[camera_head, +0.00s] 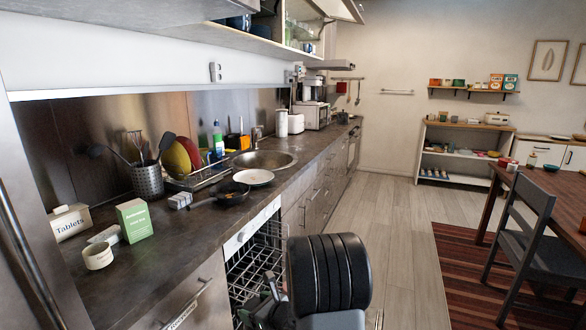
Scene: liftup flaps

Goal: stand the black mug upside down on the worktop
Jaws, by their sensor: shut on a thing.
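My arm fills the bottom middle, and a grey jointed part of my gripper (264,306) shows at its left, in front of the open dishwasher. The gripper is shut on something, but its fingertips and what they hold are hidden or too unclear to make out. I cannot pick out the black mug for certain. The dark grey worktop (165,255) runs along the wall from the lower left to the back. A small white cup-like pot (98,256) stands near its front left.
A green box (134,220), a Tablets box (70,221), a utensil holder (147,181), a black pan (229,191) and a white plate (253,177) crowd the worktop. The dishwasher rack (252,268) is exposed below. Bare worktop lies right of the green box. A chair (520,235) stands right.

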